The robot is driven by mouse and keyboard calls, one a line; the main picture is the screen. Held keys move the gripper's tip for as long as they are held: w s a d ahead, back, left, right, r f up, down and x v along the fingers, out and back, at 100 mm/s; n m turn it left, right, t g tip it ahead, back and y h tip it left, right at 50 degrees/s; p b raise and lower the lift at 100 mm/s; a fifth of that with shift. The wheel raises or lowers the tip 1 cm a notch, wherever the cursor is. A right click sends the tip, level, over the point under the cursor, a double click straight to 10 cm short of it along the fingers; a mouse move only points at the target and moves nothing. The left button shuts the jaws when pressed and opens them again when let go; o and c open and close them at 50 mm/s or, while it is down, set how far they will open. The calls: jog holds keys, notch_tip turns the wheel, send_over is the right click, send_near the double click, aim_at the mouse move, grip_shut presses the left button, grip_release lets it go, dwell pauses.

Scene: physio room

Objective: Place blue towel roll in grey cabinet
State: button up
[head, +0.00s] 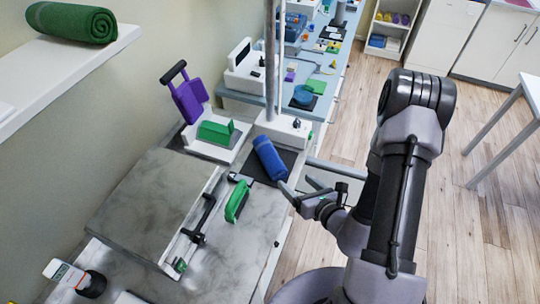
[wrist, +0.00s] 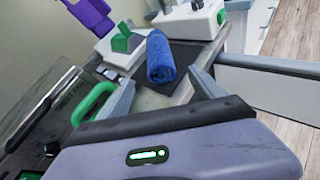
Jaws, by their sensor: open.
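The blue towel roll (head: 269,158) lies on a dark mat (head: 288,160) on the worktop. In the wrist view the roll (wrist: 159,57) lies ahead, beyond my fingertips. My gripper (head: 300,187) is open and empty, near the worktop's right edge and close to the roll's near end, apart from it. Its two fingers spread either side in the wrist view (wrist: 163,92). A grey marbled box-like unit (head: 150,205) with a black bar handle (head: 202,220) on its front stands left of the gripper. It may be the grey cabinet; its inside is hidden.
A green-handled object (head: 237,201) stands between the unit and my gripper. A green block (head: 215,132) and a purple device (head: 188,100) are behind. A pole (head: 270,60) rises beyond the roll. A shelf (head: 60,72) holds a green towel roll (head: 72,22).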

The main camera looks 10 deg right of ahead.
aim_at(271, 160)
jog(key=b+x, duration=0.4)
jog(key=x, duration=1.2)
jog(key=shift+w+a, duration=0.25)
jog(key=c, duration=1.4)
